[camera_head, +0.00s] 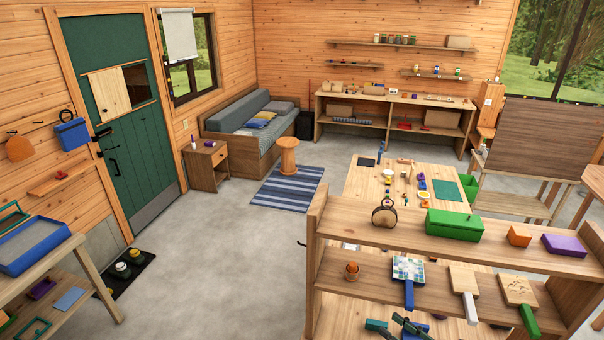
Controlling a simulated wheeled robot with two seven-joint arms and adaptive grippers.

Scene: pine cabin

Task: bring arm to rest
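My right gripper (400,321) shows as a small dark shape at the bottom edge, in front of the lower shelf of the wooden shelf unit. Its fingers are too small and dark to tell open from shut. A teal block (376,325) appears just left of it; I cannot tell whether they touch. My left gripper is not in view.
The shelf unit (470,236) carries a green box (454,226), an orange block (519,236), a purple block (564,245) and several paddle-like boards. Behind it stands a low table (362,182) with small items. Clear floor (225,260) lies left, before the green door (130,150).

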